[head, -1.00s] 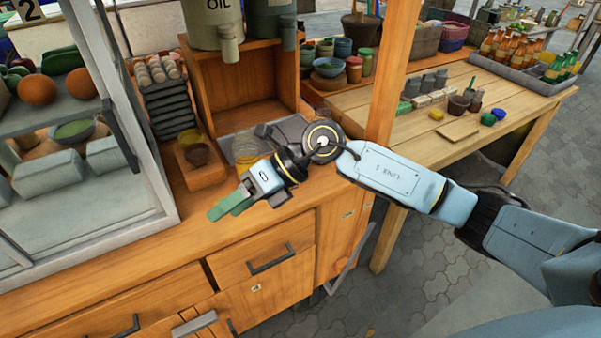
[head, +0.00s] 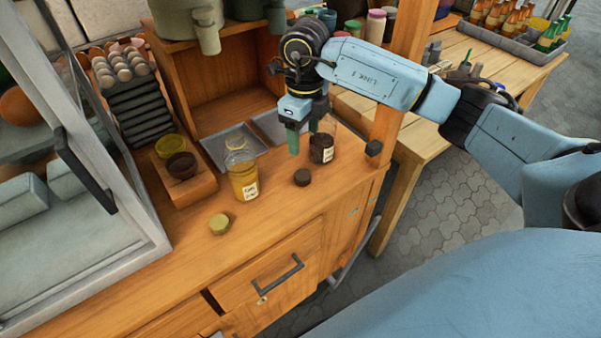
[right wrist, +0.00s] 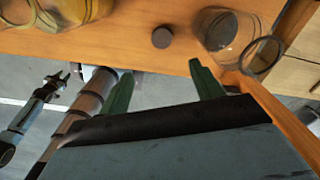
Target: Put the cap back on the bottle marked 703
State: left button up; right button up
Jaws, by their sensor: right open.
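An amber bottle (head: 242,185) with a pale label stands on the wooden counter. A dark-filled glass bottle (head: 326,152) with a label stands to its right. I cannot read the number on either label. A yellow-green cap (head: 219,224) lies on the counter in front of the amber bottle. A dark brown cap (head: 302,177) lies in front of the dark bottle; it also shows in the right wrist view (right wrist: 162,37). My right gripper (head: 303,143) points down, open and empty, beside the dark bottle and behind the brown cap. My left gripper does not show in the head view.
A wooden holder (head: 196,188) with a yellow and a dark bowl stands left of the amber bottle. Grey trays (head: 232,143) lie behind the bottles. A wooden post (head: 386,130) rises at the right, and a glass case (head: 85,240) at the left. The front counter is mostly clear.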

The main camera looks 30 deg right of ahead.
send_over(304, 175)
jog(key=f, duration=0.7)
jog(key=shift+s+a+f, duration=0.2)
jog(key=shift+f, duration=0.45)
jog(key=f, duration=0.2)
jog(key=f+b, duration=0.1)
jog(key=f, duration=0.2)
jog(key=shift+w+d+f, duration=0.1)
jog(key=shift+w+d, duration=0.05)
jog(key=shift+d, duration=0.05)
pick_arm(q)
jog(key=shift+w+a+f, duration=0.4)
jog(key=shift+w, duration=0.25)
pick_arm(e)
jog(key=shift+c, duration=0.5)
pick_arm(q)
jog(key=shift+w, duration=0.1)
pick_arm(e)
jog(key=c, duration=0.9)
